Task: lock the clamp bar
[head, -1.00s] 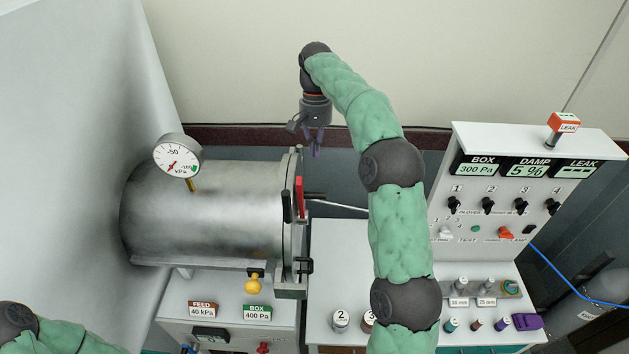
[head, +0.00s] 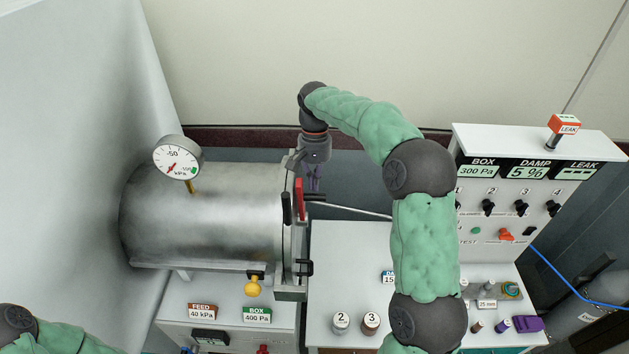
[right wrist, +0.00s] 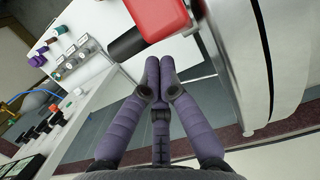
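The steel chamber (head: 210,215) lies on its side with its round door at its right end. A red bar (head: 299,198) stands upright on the door face, with a black stub (head: 316,197) sticking out to the right; I take the red bar to be the clamp bar. In the right wrist view, the red part (right wrist: 157,14) and a black cylinder (right wrist: 130,42) are close beyond my fingertips. My right gripper (head: 313,188) is just above the stub in the picture. Its purple fingers (right wrist: 160,64) are together and empty. My left gripper is out of view.
A pressure gauge (head: 177,158) tops the chamber. A control panel (head: 510,205) stands right, partly behind my right arm. Numbered weights (head: 341,322) and small parts stand on the white bench (head: 340,260), whose left part is mostly clear.

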